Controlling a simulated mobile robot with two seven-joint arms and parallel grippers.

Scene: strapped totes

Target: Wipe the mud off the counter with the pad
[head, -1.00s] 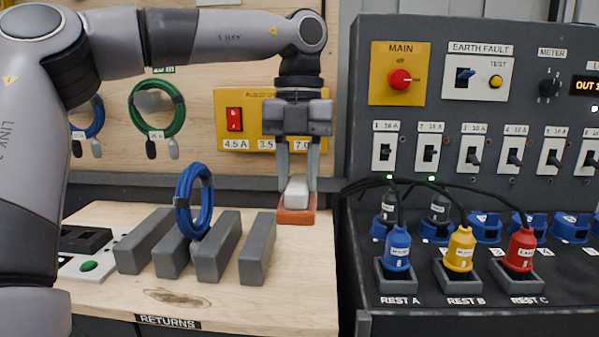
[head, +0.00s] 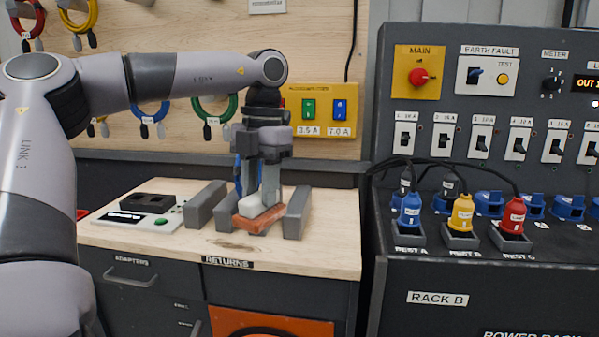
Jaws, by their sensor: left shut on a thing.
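The pad is an orange-brown slab (head: 263,220) with a white grip block on top, in the middle of the head view. My left gripper (head: 258,205) points down and is shut on the pad's white block. The pad is low over the wooden counter (head: 335,256), among the grey dividers and turned at an angle; I cannot tell whether it touches the surface. A faint brownish mud mark (head: 230,243) lies on the counter in front of the pad, near the RETURNS label. My right gripper is not in view.
The power rack (head: 440,275) stands right of the counter.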

